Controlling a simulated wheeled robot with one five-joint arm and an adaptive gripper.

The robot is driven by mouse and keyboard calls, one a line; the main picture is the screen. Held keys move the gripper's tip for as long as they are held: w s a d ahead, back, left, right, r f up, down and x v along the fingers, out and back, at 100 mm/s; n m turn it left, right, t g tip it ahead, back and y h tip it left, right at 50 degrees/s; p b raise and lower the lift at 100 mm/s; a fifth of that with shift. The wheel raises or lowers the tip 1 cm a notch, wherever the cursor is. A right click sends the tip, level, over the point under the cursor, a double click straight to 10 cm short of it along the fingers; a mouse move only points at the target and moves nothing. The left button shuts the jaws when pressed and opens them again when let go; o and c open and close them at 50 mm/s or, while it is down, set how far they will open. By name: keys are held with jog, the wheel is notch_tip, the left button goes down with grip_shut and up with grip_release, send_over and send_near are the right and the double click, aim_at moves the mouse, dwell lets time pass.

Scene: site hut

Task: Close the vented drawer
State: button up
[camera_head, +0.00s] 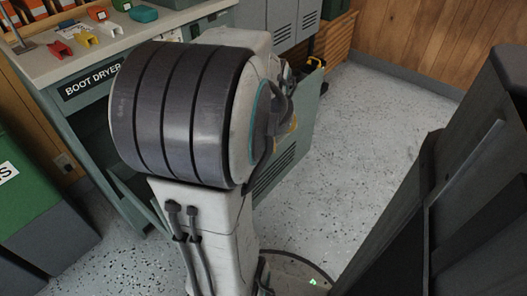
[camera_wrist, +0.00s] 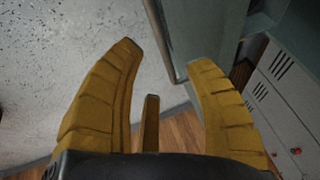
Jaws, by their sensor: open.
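The vented drawer (camera_head: 303,125) stands pulled out from the cabinet (camera_head: 190,28), in the head view right behind my arm. Its grey-green outer panel has slanted vent slots low down, and its top is open. My arm hides much of it. In the wrist view my gripper (camera_wrist: 165,56) has its yellow fingers spread, with nothing held between them. In the head view my gripper is mostly hidden behind my arm.
A counter labelled BOOT DRYER (camera_head: 92,80) holds small coloured items at the left. A green bin (camera_head: 40,190) stands at the lower left. Grey vented lockers (camera_wrist: 285,95) show in the wrist view. Speckled floor (camera_head: 365,150) is clear right of the drawer. A dark object (camera_head: 460,190) fills the right side.

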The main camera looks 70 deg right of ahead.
aim_at(277, 145)
jog(key=shift+b+x, duration=2.7)
jog(key=shift+b, duration=0.15)
jog(key=shift+x, duration=0.95)
grip_shut()
jog(key=shift+a, duration=0.1)
